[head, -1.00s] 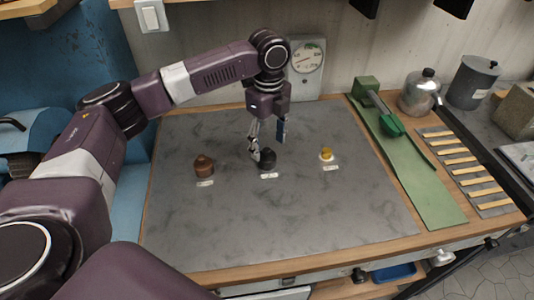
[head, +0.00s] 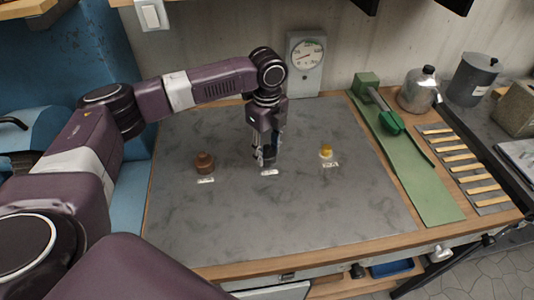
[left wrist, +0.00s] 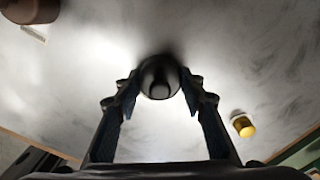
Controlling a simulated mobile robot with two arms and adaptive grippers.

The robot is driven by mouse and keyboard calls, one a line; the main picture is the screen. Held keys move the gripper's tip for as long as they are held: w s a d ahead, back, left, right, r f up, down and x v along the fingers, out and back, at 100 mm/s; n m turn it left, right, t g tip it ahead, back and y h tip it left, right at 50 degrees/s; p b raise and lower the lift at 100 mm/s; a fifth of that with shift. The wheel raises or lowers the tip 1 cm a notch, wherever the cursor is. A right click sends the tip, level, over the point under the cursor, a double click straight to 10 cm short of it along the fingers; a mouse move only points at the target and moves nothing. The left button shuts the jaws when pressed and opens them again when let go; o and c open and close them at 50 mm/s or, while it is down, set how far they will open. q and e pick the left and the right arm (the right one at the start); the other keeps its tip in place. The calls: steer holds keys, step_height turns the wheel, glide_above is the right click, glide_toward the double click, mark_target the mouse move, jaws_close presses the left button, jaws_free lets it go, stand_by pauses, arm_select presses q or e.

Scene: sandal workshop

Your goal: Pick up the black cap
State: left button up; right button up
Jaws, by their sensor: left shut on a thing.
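The black cap (left wrist: 158,80) shows between the two fingers in the left wrist view, with the grey mat behind it. In the head view the black cap (head: 262,155) is mostly hidden by the fingers, above its white label. My left gripper (head: 265,152) points down and is shut on the cap. It also shows in the left wrist view (left wrist: 160,92), a finger on each side of the cap. I cannot tell whether the cap touches the mat. My right gripper is not in view.
A brown cap (head: 204,163) stands to the left and a small yellow cap (head: 326,151) to the right, each near a white label. A green board (head: 420,180) with a clamp and a dial gauge (head: 306,62) are beyond. The mat's front (head: 290,225) is clear.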

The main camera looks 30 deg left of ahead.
arm_select(q)
step_height(320, 180, up, 19)
steer(key=b, duration=0.1)
step_height(320, 180, up, 5)
steer(key=p, duration=0.6)
glide_above(267, 147)
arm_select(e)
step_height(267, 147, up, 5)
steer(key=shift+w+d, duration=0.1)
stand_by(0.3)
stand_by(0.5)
arm_select(q)
steer(key=s+d+f+n+b, duration=0.1)
steer(key=s+d+f+n, duration=0.3)
steer(key=s+f+n, duration=0.3)
steer(key=s+d+f+n+b, duration=0.1)
steer(key=s+d+f+n, duration=0.3)
steer(key=s+n, duration=0.6)
step_height(267, 147, down, 3)
steer(key=n, duration=0.4)
steer(key=shift+s+r+b, duration=0.15)
steer(key=shift+s+b, duration=0.15)
steer(key=shift+s, duration=0.1)
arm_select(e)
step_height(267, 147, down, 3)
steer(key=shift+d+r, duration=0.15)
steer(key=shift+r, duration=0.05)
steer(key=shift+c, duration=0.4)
